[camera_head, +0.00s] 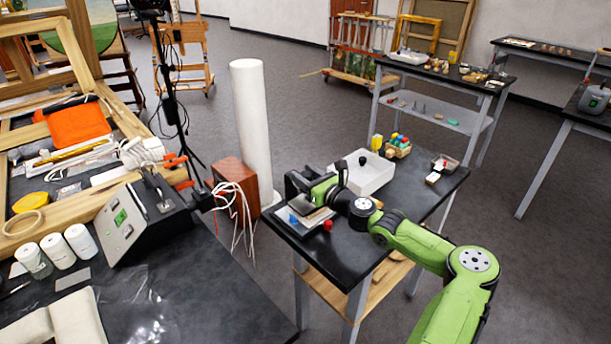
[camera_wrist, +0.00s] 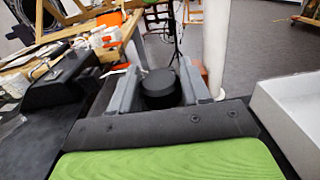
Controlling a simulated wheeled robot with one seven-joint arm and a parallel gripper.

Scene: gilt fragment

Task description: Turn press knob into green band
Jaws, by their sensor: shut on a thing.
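The black round press knob (camera_wrist: 160,90) stands between my two grey fingers in the wrist view. My gripper (camera_wrist: 158,80) is shut on it, one finger at each side. In the head view my gripper (camera_head: 298,187) is over the near left end of the small black table, above a pale flat piece (camera_head: 318,218) with a blue part (camera_head: 293,219). The hand and fingers hide the knob there. The press body is mostly hidden. I cannot make out a green band or a pointer in either view.
A red ball-like part (camera_head: 327,225) is near the table's front edge. A white tray (camera_head: 372,182) lies behind my arm. A white column (camera_head: 252,125) and a reddish wooden box (camera_head: 233,182) stand left of the table. A cluttered bench (camera_head: 200,290) fills the left.

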